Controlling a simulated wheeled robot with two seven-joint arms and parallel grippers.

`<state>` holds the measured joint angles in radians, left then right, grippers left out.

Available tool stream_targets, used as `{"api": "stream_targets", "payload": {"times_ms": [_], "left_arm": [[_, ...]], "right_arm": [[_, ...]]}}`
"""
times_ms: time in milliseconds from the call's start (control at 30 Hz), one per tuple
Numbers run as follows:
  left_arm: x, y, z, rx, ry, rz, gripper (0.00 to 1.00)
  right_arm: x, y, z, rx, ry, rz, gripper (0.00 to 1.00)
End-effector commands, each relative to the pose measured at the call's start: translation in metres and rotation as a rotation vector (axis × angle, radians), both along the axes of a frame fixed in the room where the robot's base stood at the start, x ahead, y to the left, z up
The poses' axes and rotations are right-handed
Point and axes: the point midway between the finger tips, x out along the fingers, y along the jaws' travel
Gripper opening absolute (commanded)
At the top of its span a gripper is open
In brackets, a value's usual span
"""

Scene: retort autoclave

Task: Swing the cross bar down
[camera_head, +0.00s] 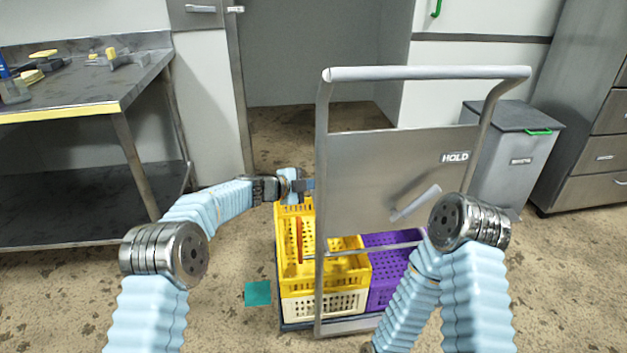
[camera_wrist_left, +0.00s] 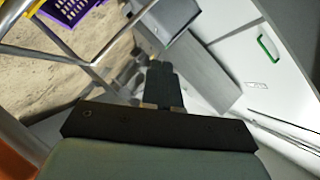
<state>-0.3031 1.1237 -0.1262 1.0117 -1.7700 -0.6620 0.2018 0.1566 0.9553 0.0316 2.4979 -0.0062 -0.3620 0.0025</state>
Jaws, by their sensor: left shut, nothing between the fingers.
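A trolley with a tall grey frame (camera_head: 321,130) stands in front of me. A thin grey cross bar (camera_head: 375,249) runs level across it, low over the crates, and its left end is near an upright orange-red handle (camera_head: 299,240). My left gripper (camera_head: 309,184) is by the frame's left post, above the orange-red handle and apart from it. Its dark fingers (camera_wrist_left: 160,85) are together and empty in the left wrist view. Grey tubes (camera_wrist_left: 70,60) and a bit of orange (camera_wrist_left: 12,164) show there too. My right gripper is outside the frames; only my right arm shows.
Yellow crates (camera_head: 350,275), a cream crate (camera_head: 325,304) and purple crates (camera_head: 390,285) fill the trolley. A HOLD panel (camera_head: 375,170) hangs above them. A steel bench (camera_head: 70,105) stands left, a grey bin (camera_head: 515,150) right. The floor left of the trolley is mostly clear.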

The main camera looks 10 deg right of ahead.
Motion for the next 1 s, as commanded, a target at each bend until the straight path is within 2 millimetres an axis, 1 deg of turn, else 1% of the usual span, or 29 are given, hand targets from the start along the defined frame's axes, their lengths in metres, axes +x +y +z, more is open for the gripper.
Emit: {"api": "stream_targets", "payload": {"times_ms": [33,333,467,567,800,900,1000], "left_arm": [[0.000,0.000,0.001,0.000,0.000,0.000,0.00],[0.000,0.001,0.000,0.001,-0.001,0.000,0.00],[-0.005,0.011,0.003,0.002,-0.001,0.001,0.00],[-0.014,0.028,0.009,0.001,0.000,0.003,0.00],[-0.041,0.078,0.029,0.000,-0.001,0.003,0.00],[-0.050,0.094,0.035,0.000,-0.001,0.002,0.00],[-0.057,0.106,0.040,0.001,0.000,0.001,0.00]], "right_arm": [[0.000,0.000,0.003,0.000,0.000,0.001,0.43],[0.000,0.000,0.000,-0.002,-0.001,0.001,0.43],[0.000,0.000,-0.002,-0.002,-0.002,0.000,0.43],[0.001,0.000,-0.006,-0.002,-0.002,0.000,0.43],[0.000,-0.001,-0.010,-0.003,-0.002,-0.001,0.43],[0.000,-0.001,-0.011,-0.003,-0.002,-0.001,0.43],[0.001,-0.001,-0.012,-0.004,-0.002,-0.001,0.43]]}}
